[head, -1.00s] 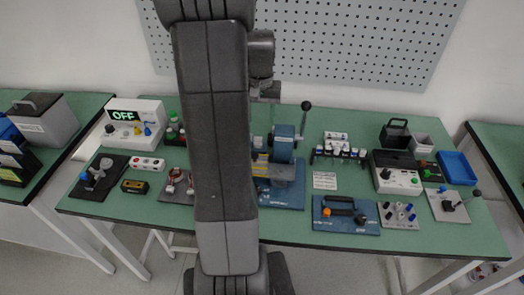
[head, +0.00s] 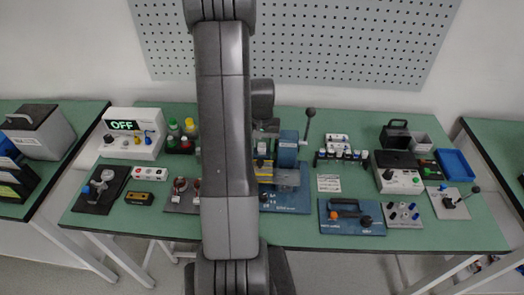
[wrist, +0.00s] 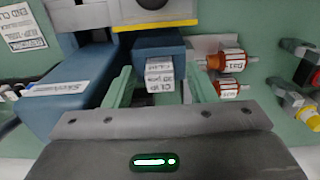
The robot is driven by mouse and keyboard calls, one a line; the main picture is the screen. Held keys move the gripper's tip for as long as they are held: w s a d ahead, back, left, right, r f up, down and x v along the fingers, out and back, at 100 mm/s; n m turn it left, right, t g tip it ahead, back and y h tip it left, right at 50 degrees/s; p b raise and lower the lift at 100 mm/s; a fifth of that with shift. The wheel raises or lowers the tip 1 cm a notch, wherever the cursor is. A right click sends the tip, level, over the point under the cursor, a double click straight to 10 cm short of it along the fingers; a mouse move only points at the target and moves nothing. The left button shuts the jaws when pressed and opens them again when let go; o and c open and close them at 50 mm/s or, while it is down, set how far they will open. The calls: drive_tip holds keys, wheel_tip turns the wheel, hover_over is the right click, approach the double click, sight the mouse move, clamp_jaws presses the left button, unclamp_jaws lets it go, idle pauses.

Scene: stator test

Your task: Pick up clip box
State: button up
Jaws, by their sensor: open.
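In the wrist view, a small white box with printed labels (wrist: 160,76) sits against the end of a blue block (wrist: 158,47). It appears to be the clip box, but its lettering is too blurred to read surely. My gripper (wrist: 160,84) is open, with one green finger on each side of this box. Gaps show between the box and both fingers, and contact cannot be seen. In the head view, my arm covers the middle of the bench, and the box cannot be made out there.
A blue press with a lever (head: 286,150) stands on a blue base plate (head: 288,203) beside my arm. Copper-wound parts (wrist: 227,61) lie close to the right finger in the wrist view. A larger blue body (wrist: 75,92) is near the left finger. The green bench (head: 280,234) is crowded.

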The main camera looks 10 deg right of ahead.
sight(262, 145)
drive_tip(key=shift+f, duration=0.2)
drive_tip(key=c, duration=1.1)
drive_tip(key=shift+r, duration=0.15)
drive_tip(key=shift+r+p, duration=0.45)
drive_tip(key=shift+r, duration=0.1)
wheel_tip(262, 145, up, 17)
drive_tip(key=shift+f+p, duration=0.1)
drive_tip(key=shift+p, duration=0.7)
